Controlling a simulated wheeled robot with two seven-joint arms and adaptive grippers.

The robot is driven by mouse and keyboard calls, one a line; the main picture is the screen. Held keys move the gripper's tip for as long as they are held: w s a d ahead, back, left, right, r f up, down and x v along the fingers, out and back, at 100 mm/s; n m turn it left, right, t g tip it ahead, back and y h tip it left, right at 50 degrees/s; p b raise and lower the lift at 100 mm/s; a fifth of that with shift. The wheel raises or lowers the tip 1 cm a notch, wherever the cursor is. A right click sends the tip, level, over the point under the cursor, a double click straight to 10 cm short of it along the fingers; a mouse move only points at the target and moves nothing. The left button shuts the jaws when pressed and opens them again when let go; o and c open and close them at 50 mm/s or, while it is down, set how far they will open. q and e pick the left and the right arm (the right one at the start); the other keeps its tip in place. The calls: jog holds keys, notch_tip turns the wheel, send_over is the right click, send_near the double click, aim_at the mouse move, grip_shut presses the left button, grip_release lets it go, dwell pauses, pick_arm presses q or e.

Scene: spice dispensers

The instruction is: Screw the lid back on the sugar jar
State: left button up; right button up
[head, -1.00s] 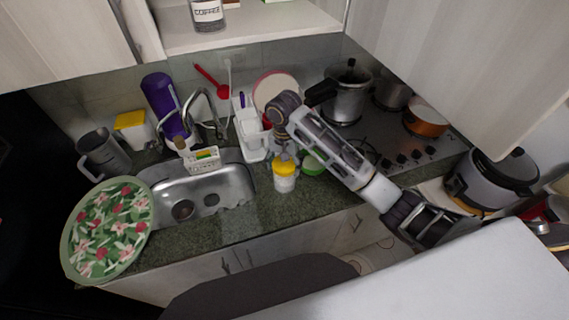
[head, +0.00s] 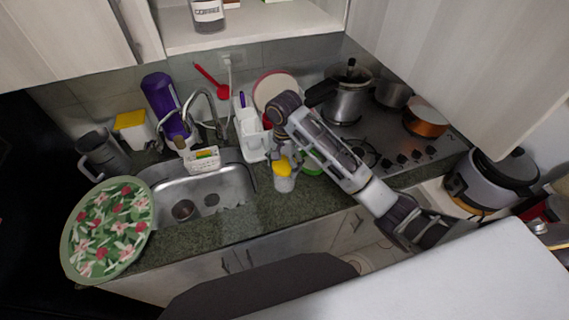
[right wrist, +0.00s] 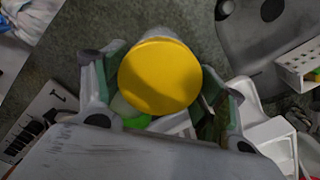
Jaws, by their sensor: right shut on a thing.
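The sugar jar (head: 285,184) is a small pale jar on the counter in front of the drying rack, seen in the head view. The round yellow lid (head: 283,166) is at its top. In the right wrist view the lid (right wrist: 160,76) fills the space between the fingers, and a pale edge of the jar (right wrist: 172,36) shows behind it. My right gripper (head: 284,156) reaches down from above and is shut on the lid, one finger on either side. Whether the threads are engaged is hidden. My left gripper is not in view.
The sink (head: 205,194) lies left of the jar. A white rack (head: 250,132) stands behind, with a green item (head: 312,168) close on the right. The stove with a pressure cooker (head: 346,99) is farther right. The counter in front is clear.

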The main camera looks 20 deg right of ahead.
aim_at(284, 163)
jog(key=shift+m, duration=1.7)
jog(key=shift+m, duration=1)
jog(key=o, duration=1.1)
jog(key=shift+r, duration=0.15)
jog(key=shift+r, duration=5.85)
